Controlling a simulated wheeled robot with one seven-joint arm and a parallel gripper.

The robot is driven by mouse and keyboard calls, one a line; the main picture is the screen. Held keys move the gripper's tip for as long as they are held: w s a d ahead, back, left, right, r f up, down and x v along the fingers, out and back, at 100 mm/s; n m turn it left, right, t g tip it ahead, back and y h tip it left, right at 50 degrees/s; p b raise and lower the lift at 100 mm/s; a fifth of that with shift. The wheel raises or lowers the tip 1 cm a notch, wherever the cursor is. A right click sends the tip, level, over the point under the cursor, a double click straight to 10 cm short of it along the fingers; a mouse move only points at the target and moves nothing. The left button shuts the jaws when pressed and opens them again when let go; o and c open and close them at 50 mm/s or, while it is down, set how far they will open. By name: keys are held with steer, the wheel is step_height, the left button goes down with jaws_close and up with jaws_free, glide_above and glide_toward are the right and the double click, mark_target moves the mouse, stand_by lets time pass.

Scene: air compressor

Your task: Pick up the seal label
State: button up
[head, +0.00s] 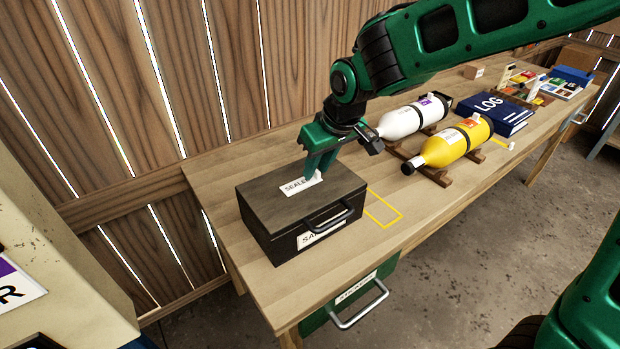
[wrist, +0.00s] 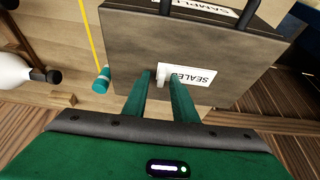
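The seal label (head: 293,187) is a white strip reading "SEALED" and lies on the lid of a dark box (head: 262,207). In the wrist view the label (wrist: 200,78) has a small white tab (wrist: 161,77) at its left end. My gripper (head: 318,172) points down over the label's right end in the head view and partly hides it. In the wrist view my gripper (wrist: 162,84) has its two green fingers apart, with the tab in the gap between the tips. I see no clear contact between the fingers and the tab.
The box has a front handle (head: 329,217) and stands on a wooden bench (head: 400,220). A yellow outline (head: 385,208) lies to its right. A small teal object (wrist: 102,80) is beside the box.

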jaws_close()
stand_by(1.2)
